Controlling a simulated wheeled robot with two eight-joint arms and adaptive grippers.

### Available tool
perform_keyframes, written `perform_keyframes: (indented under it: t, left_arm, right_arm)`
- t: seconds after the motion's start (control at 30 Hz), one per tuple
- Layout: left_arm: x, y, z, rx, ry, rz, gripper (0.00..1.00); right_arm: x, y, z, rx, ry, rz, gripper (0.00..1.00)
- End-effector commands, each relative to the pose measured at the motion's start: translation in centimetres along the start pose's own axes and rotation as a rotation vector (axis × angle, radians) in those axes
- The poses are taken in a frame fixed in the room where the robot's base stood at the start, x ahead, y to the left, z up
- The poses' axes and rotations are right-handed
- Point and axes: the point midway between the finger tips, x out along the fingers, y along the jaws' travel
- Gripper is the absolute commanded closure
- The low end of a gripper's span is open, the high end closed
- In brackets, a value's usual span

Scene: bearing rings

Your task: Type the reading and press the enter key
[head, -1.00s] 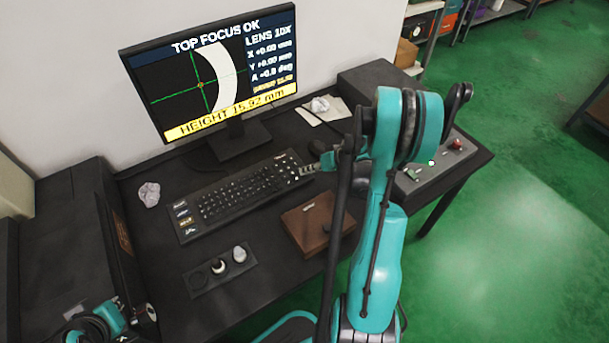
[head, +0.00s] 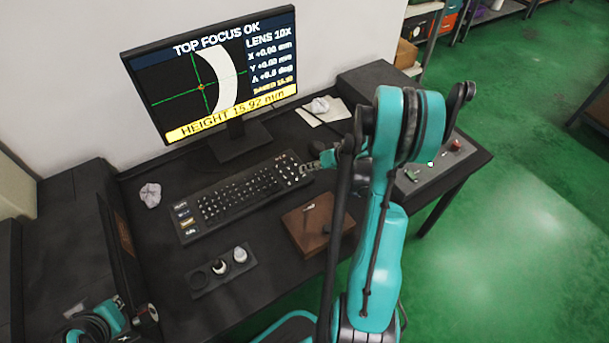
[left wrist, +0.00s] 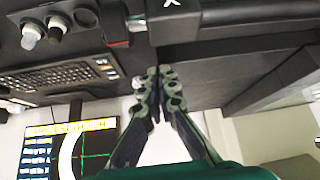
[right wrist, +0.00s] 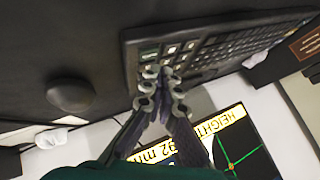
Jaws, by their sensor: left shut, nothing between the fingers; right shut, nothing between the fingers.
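The monitor (head: 215,75) shows "TOP FOCUS OK" and a yellow bar reading "HEIGHT 15.92 mm". The black keyboard (head: 238,198) lies in front of it, with a number pad (head: 286,170) at its right end. My right gripper (head: 312,167) is shut and empty at the number pad; its arm hides part of it. In the right wrist view, the shut fingertips (right wrist: 163,76) overlap the keys at the keyboard's end; I cannot tell whether they touch. My left gripper is shut and empty in the left wrist view (left wrist: 160,75), away from the keyboard.
A brown box (head: 305,228) sits in front of the keyboard's right end. A dark holder (head: 203,281) with small round pieces lies nearer the front. Crumpled paper (head: 150,194) lies left of the keyboard. A control panel (head: 440,165) stands at the desk's right.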

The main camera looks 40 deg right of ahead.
Motion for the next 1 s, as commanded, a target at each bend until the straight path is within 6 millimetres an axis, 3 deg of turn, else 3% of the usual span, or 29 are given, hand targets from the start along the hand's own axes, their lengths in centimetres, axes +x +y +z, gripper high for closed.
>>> perform_keyframes:
  t: [0.5,1.0]
  left_arm:
    - [-2.7,0.0,-2.0,0.000,0.000,0.000,1.00]
    - [-2.7,0.0,-1.9,0.000,0.000,0.000,1.00]
  right_arm:
    - [-3.4,-2.5,-2.4,0.000,0.000,0.000,1.00]
    - [-3.4,-2.5,-2.5,0.000,0.000,0.000,1.00]
